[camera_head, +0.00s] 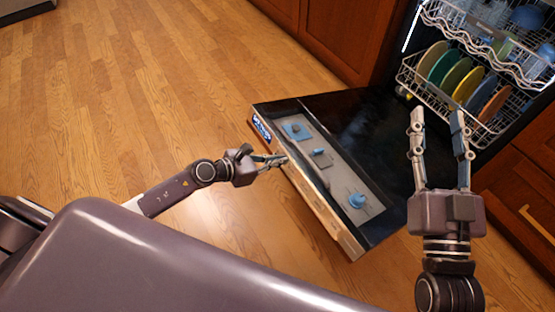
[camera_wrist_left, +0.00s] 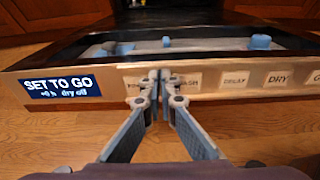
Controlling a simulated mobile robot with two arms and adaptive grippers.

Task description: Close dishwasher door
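The dishwasher door (camera_head: 372,125) is folded down open, its inner face up. Its labelled control edge (camera_wrist_left: 215,82) with a blue "SET TO GO" sign (camera_wrist_left: 60,87) faces me in the left wrist view. My left gripper (camera_head: 282,160) is at that edge; in the left wrist view its fingertips (camera_wrist_left: 159,75) are together in front of the labels, with nothing seen between them. I cannot tell whether they touch the door. My right gripper (camera_head: 438,115) is open and empty, over the right part of the door near the racks, its fingers spread.
The lower rack (camera_head: 420,88) inside the dishwasher holds several coloured plates; the upper rack (camera_head: 470,40) holds blue dishes. Wooden cabinets (camera_head: 335,30) flank the opening. The wood floor (camera_head: 150,90) left of the door is clear.

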